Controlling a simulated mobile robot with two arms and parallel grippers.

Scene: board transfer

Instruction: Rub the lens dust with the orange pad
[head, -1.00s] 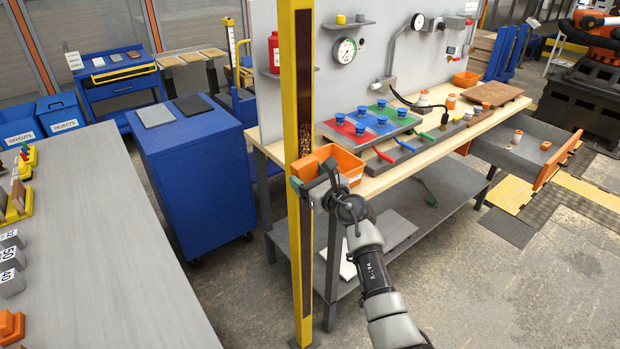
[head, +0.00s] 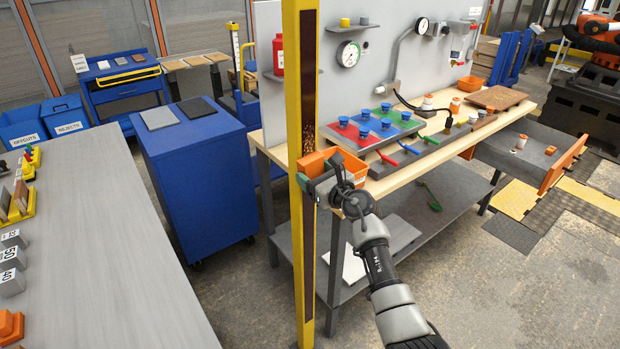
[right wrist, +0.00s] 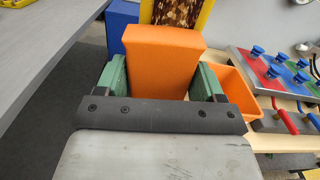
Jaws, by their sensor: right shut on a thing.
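My right gripper (head: 318,178) is shut on the orange pad (head: 314,163). In the right wrist view the orange pad (right wrist: 163,62) sits between the green fingers of the right gripper (right wrist: 160,82), its far end toward the yellow post. The yellow post (head: 292,80) stands upright with a dark lens strip (head: 310,60) along it. Brown speckled lens dust (head: 308,134) shows on the strip just above the pad. The wrist view also shows the speckled lens dust (right wrist: 178,12) beyond the pad. I cannot tell whether the pad touches the lens. My left gripper is out of view.
An orange bin (head: 353,168) on the workbench edge is close beside my right gripper. The workbench (head: 395,180) carries a colored board (head: 372,128) with blue knobs. A blue cabinet (head: 195,185) stands left of the post, and a grey table (head: 100,240) is at far left.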

